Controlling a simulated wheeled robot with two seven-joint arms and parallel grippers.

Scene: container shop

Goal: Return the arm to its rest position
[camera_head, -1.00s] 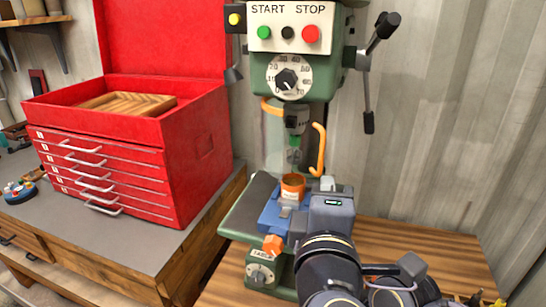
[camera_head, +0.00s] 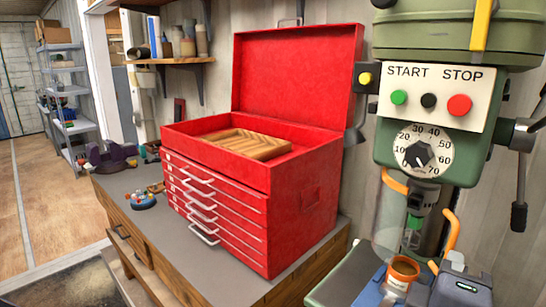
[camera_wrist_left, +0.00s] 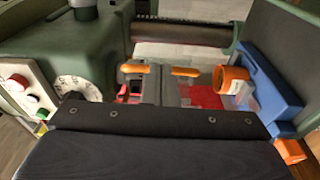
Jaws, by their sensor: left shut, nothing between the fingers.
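My left gripper (camera_head: 457,260) is at the lower right of the head view, a dark grey body cut off by the bottom edge. It is shut and empty, just right of an orange cup (camera_head: 403,270). The cup stands at the blue vise (camera_head: 370,292) under the drill press (camera_head: 432,120). In the left wrist view, the orange cup (camera_wrist_left: 230,79) is beside the blue vise part (camera_wrist_left: 268,85), above my dark wrist housing. My right gripper is not in view.
A red tool chest (camera_head: 305,205) with its lid up holds a wooden tray (camera_head: 245,143) and stands on a workbench (camera_head: 150,215) to the left. The drill press has a lever (camera_head: 520,190) at its right. Open floor (camera_head: 50,210) lies at the far left.

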